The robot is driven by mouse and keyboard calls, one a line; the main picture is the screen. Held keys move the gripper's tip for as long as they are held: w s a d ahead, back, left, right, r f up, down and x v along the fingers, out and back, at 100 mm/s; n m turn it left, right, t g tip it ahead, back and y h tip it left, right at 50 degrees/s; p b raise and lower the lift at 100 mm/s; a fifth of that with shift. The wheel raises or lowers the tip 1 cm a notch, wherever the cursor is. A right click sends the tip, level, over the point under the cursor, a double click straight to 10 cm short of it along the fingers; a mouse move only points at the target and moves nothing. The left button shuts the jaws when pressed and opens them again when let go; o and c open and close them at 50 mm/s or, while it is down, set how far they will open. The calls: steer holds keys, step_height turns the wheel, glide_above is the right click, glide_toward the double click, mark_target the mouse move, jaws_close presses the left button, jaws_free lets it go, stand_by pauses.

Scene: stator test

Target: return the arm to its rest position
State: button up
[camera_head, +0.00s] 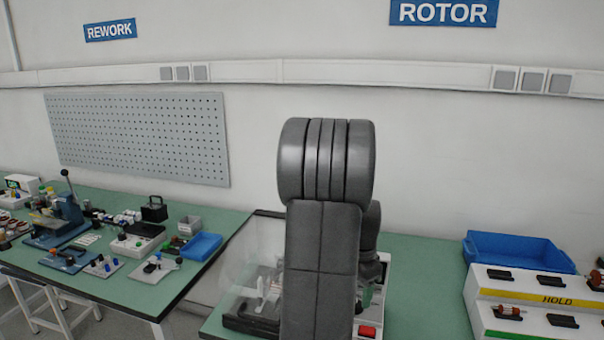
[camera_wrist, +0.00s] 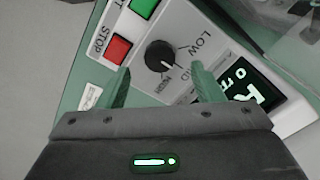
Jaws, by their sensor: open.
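My gripper (camera_wrist: 160,68) is open in the wrist view, its two green fingers apart with nothing between them but the view of a control panel (camera_wrist: 135,80). The fingertips lie on either side of a black rotary knob (camera_wrist: 160,56) in the picture; I cannot tell whether they touch it. A red STOP button (camera_wrist: 118,50) and a green button (camera_wrist: 143,8) are to the left and above, and a lit display (camera_wrist: 252,92) is to the right. In the head view my arm stands in the middle and hides the gripper; the panel's red button (camera_head: 367,331) shows beside it.
A clear cover (camera_head: 250,262) stands left of my arm on the green bench (camera_head: 425,270). A blue bin (camera_head: 520,252) and a stepped HOLD rack (camera_head: 535,298) stand at right. The REWORK bench (camera_head: 125,275) at left is crowded with tools and parts.

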step_height(320, 180, up, 11)
step_height(320, 180, down, 14)
steer(key=shift+f, duration=0.15)
steer(key=shift+f+n, duration=0.2)
steer(key=shift+n, duration=0.1)
steer(key=n, duration=0.4)
steer(key=shift+n, duration=0.3)
steer(key=n+p, duration=0.1)
steer(key=n, duration=0.3)
steer(key=shift+n, duration=0.4)
step_height(320, 180, up, 10)
steer(key=shift+f, duration=0.15)
